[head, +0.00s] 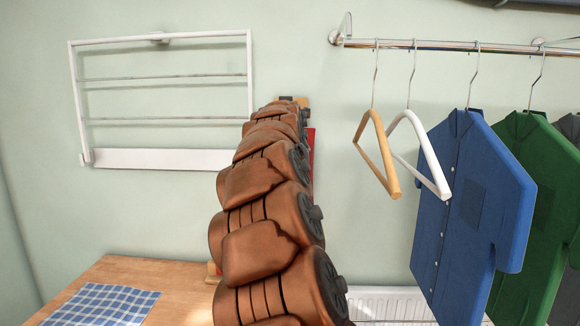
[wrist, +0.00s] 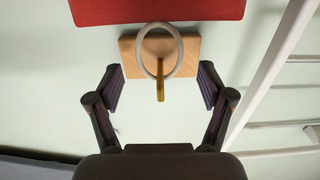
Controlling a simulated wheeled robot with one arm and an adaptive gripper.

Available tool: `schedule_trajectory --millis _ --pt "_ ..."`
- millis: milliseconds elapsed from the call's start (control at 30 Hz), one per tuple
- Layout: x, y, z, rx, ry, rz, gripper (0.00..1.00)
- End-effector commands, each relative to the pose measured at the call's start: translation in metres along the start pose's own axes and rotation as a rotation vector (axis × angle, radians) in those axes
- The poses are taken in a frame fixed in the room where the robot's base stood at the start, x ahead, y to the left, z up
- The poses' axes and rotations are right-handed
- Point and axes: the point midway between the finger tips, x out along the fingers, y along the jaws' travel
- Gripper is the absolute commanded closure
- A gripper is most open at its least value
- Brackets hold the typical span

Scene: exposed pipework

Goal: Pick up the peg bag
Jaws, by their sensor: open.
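The peg bag seems to be the red thing (wrist: 160,11) at the top edge of the wrist view, only partly shown. In the head view a narrow red strip (head: 311,152) of it shows beside my arm, which hides the rest. A pale ring (wrist: 139,52) sits around a brass-coloured peg (wrist: 160,85) on a wooden block (wrist: 190,60) on the wall. Whether the ring joins the red thing is unclear. My gripper (wrist: 161,84) is open and empty, its fingers on either side of the peg and short of the block. My arm largely hides it in the head view.
A white wall rack (head: 165,160) is left of my arm. A rail (head: 440,46) with a wooden hanger (head: 376,150), a white hanger (head: 425,155) and shirts (head: 470,200) is at right. Below are a wooden table (head: 175,280) with a checked cloth (head: 100,304) and a radiator (head: 390,303).

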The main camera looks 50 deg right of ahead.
Motion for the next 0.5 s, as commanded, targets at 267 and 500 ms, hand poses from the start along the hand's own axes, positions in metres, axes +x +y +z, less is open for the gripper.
schedule_trajectory --millis 267,500 --pt "0.026 0.002 -0.001 -0.002 0.002 0.001 0.2" --pt "0.027 0.001 -0.001 -0.001 0.003 0.0 0.2"
